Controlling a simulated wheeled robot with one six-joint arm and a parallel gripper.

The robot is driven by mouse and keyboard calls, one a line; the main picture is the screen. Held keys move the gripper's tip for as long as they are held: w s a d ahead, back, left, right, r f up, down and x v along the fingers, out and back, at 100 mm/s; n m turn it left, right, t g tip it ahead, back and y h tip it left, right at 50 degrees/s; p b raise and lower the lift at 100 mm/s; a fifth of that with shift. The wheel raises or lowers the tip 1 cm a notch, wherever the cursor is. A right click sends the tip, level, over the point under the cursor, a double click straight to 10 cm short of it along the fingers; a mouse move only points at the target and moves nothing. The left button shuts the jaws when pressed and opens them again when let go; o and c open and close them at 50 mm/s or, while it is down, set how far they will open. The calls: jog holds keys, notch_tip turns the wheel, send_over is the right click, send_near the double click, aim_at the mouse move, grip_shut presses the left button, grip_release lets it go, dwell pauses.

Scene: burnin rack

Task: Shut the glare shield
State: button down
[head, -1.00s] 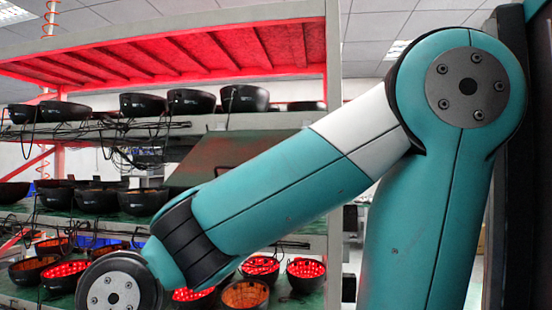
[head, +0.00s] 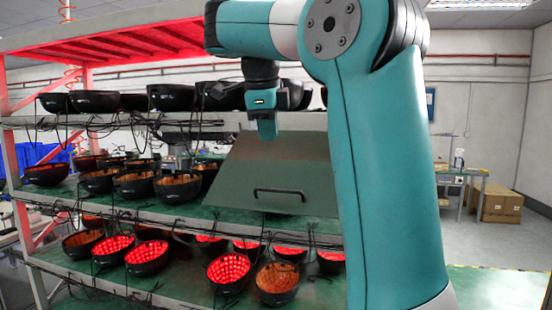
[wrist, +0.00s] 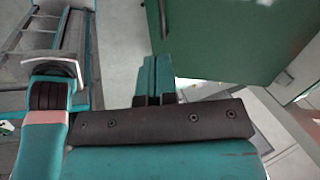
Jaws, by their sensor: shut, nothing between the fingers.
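The glare shield (head: 245,185) is a flat dark grey-green panel in the head view, in front of the rack's middle shelf. It slants, its lower edge nearer me than its top. A black bar handle (head: 283,191) sits near its lower edge. My gripper (head: 267,137) points down at the panel's upper edge, above the handle; whether it touches cannot be told. In the wrist view the fingers (wrist: 158,62) are together and empty. The green shield (wrist: 235,40) fills the upper right there, its handle (wrist: 162,18) just beyond the fingertips. My arm hides the shield's right edge.
The rack holds dark bowls (head: 172,97) on several shelves, with red-lit bowls (head: 228,270) on the lowest. Black cables (head: 130,122) hang along the shelf edges. Cardboard boxes (head: 500,204) stand under a table at the right. Open floor lies at the right.

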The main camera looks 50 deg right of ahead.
jog(key=m, duration=0.1)
jog(key=b, duration=1)
send_near(277, 190)
jog(key=x, duration=0.7)
jog(key=shift+d+f, duration=0.2)
